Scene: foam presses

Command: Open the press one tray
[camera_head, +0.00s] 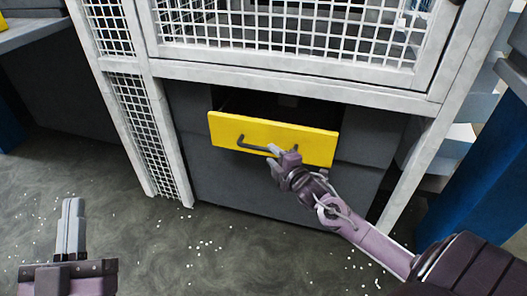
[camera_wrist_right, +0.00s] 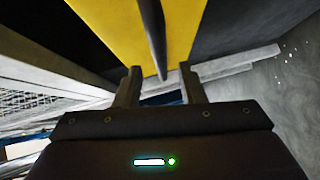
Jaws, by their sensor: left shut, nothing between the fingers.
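The press tray has a yellow front (camera_head: 222,130) with a dark bar handle (camera_head: 253,147), low in the press below the mesh guard. A dark opening shows above and behind the front's top edge, and the front seems to stand a little out from the grey body. My right gripper (camera_head: 273,160) is at the handle's right end. In the right wrist view its fingers (camera_wrist_right: 160,85) are apart, with the handle (camera_wrist_right: 152,35) running between them and gaps on both sides. Contact cannot be told. My left gripper (camera_head: 71,210) is shut and empty, over the floor at lower left.
A white frame with mesh panels (camera_head: 290,64) surrounds the press, with a post on each side of the tray. A blue upright (camera_head: 475,180) stands at right. The speckled floor (camera_head: 215,250) before the tray is clear apart from small white bits.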

